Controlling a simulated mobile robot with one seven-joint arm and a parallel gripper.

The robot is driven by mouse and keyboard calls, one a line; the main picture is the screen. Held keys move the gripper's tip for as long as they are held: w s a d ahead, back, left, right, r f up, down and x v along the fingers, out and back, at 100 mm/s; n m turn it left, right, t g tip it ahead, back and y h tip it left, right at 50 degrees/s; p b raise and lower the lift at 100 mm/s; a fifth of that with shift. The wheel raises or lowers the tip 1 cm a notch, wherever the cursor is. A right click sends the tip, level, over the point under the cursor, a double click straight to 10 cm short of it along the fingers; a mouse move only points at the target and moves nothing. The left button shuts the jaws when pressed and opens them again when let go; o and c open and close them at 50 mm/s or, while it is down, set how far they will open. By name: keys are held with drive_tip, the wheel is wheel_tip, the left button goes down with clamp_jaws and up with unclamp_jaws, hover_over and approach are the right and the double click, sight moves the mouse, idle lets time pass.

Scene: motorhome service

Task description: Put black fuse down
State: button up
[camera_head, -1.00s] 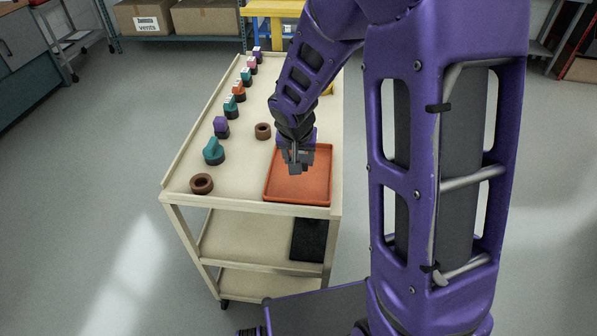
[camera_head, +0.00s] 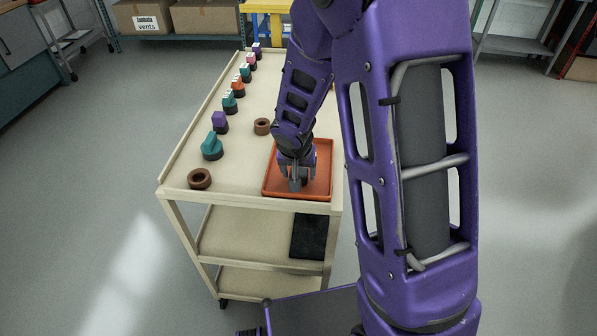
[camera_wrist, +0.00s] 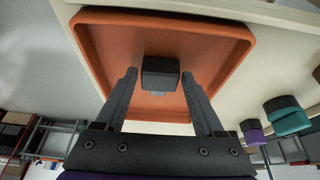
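The black fuse (camera_wrist: 161,74) shows in the wrist view as a small dark block with a grey-blue lower part, over the floor of the orange tray (camera_wrist: 95,40). My gripper (camera_wrist: 159,76) is open, with a finger on each side of the fuse and a narrow gap on both sides. In the head view my gripper (camera_head: 297,184) is low inside the orange tray (camera_head: 322,152), near its front. The fuse cannot be made out there, hidden by the gripper.
The tray sits on a cream cart (camera_head: 235,187). Brown rings (camera_head: 200,178) and (camera_head: 262,126) stand left of the tray. A row of coloured fuses on dark bases, with a teal one (camera_head: 212,146) nearest, runs along the cart's left side.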

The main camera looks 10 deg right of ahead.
drive_tip(key=shift+o, duration=0.8)
drive_tip(key=shift+r, duration=0.15)
drive_tip(key=p+v, duration=0.2)
drive_tip(key=v, duration=1)
